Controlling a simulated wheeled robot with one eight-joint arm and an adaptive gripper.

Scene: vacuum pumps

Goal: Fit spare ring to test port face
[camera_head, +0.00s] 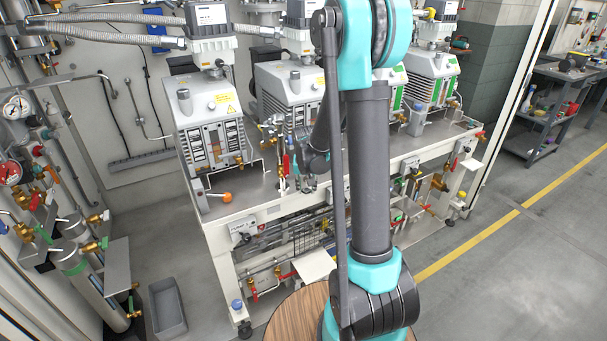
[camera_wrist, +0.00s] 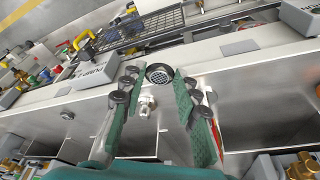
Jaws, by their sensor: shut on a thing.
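In the wrist view my gripper (camera_wrist: 160,76) has two green-padded fingers that reach up from the bottom. They are shut on a small round dark ring (camera_wrist: 159,73) with a mesh-like centre, held between the fingertips. The bench or frame edge lies behind it. A small whitish metal fitting (camera_wrist: 147,105) shows between the fingers, below the ring; I cannot tell whether it is the test port. I cannot make out a test port face for certain in either view. In the head view my own arm covers much of the middle, and the ring cannot be made out there.
Several grey vacuum pumps (camera_head: 211,125) stand in a row on the white bench (camera_head: 225,206). Valves and gauges crowd the left wall. A grey bin (camera_head: 167,307) is on the floor. A wire basket (camera_wrist: 150,30) and a labelled box (camera_wrist: 95,70) lie near the gripper. Open floor is at right.

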